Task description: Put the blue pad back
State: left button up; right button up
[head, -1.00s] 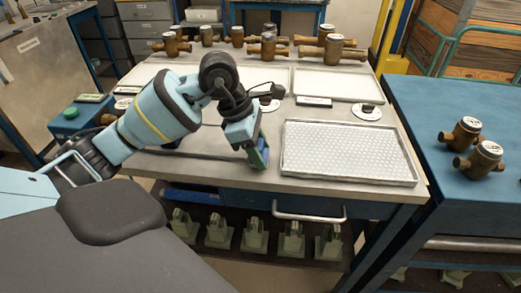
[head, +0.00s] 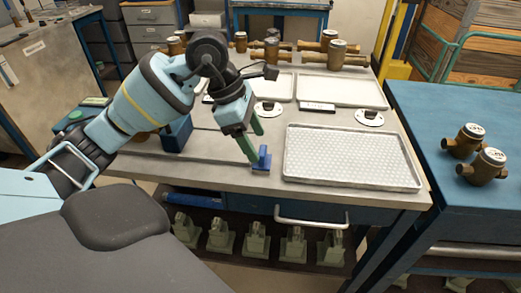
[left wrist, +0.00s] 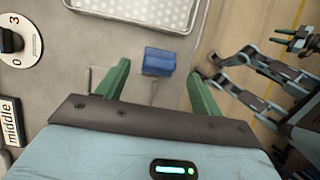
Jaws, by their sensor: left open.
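The blue pad (head: 262,160) is a small blue block with an upright part, standing on the bench (head: 215,178) near its front edge, just left of the perforated white tray (head: 290,176). My left gripper (head: 256,142) is open just above and behind the pad, its green fingers pointing down. In the left wrist view the pad (left wrist: 158,61) lies between the two spread fingertips (left wrist: 159,70), with a visible gap to each. My right gripper (left wrist: 297,38) shows small at the upper right of the left wrist view; its jaws are too small to judge.
White dial plates with black knobs (head: 369,118) and label plates (head: 317,107) lie behind the tray. Brass meters (head: 337,55) stand at the back. A blue box (head: 177,133) stands behind my left arm. A blue table (head: 430,120) holds two meters at right.

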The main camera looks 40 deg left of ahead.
pick_arm(q)
jog(key=v, duration=0.6)
jog(key=shift+r, duration=0.3)
